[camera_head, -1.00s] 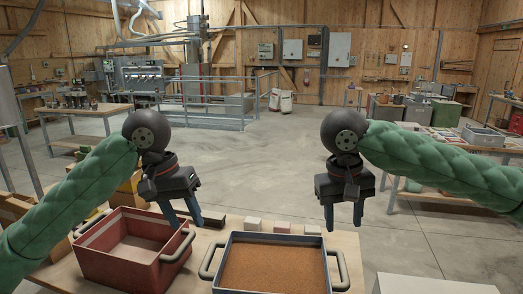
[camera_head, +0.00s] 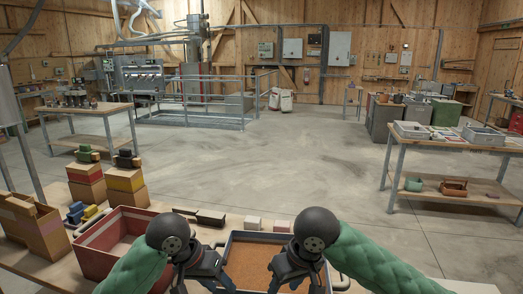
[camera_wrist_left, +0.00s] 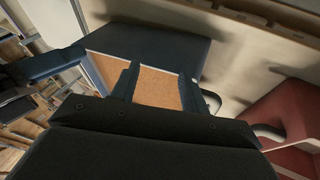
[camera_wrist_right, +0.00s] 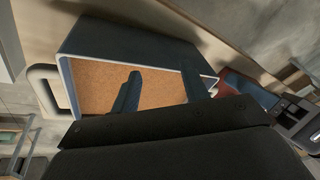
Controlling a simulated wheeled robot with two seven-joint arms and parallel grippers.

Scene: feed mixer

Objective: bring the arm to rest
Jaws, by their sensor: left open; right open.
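My left gripper (camera_head: 205,283) and my right gripper (camera_head: 292,285) are low in the head view, over the near part of a grey-blue tray (camera_head: 272,236) filled with brown grainy feed (camera_head: 252,262). Both are open and empty. The left wrist view shows the left fingers (camera_wrist_left: 155,85) apart with the feed behind them. The right wrist view shows the right fingers (camera_wrist_right: 163,92) apart above the same tray. The fingertips are partly cut off or hidden at the bottom of the head view.
A red tray (camera_head: 98,236) stands to the left. Small pale blocks (camera_head: 252,223) and a dark bar (camera_head: 211,217) lie behind the trays.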

